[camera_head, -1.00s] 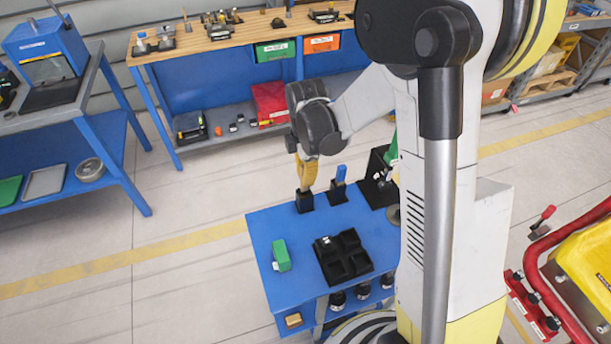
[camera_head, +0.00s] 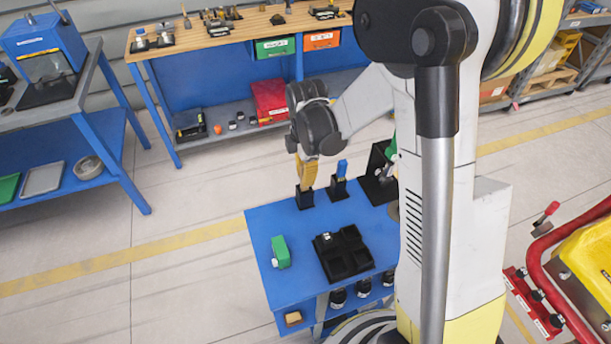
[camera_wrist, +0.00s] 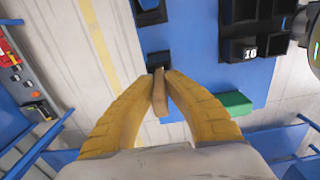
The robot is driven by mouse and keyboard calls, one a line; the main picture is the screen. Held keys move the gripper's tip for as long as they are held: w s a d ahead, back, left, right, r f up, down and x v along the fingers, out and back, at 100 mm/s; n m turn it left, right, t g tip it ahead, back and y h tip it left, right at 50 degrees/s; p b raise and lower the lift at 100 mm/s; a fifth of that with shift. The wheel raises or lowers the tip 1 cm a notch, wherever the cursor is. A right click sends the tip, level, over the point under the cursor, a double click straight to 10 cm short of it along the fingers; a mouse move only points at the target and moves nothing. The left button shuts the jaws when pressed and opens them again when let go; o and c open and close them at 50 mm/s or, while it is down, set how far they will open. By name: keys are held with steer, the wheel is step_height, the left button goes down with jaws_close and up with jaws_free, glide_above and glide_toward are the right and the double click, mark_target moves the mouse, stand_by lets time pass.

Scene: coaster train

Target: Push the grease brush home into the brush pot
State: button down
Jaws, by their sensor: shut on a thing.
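My gripper (camera_head: 306,182) has yellow fingers, shut on the grease brush (camera_wrist: 160,92), whose tan handle shows between the fingertips in the wrist view. The brush is mostly hidden by the fingers in the head view. A black brush pot (camera_head: 304,200) stands at the back left corner of the blue bench (camera_head: 285,225), directly below the fingertips. The pot also shows in the wrist view (camera_wrist: 158,60), just beyond the handle's end. The brush's lower end is hidden, so I cannot tell how deep it sits.
A second black pot (camera_head: 337,194) holding a blue item (camera_head: 341,169) stands just right of the brush pot. A black divided tray (camera_head: 343,255) and a green block (camera_head: 281,251) lie nearer on the bench.

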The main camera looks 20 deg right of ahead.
steer(key=shift+f+b, duration=0.4)
steer(key=shift+f, duration=0.15)
steer(key=c, duration=0.6)
jaws_free()
steer(key=shift+r, duration=0.15)
steer(key=shift+r+p, duration=2.3)
steer(key=shift+r, duration=1.1)
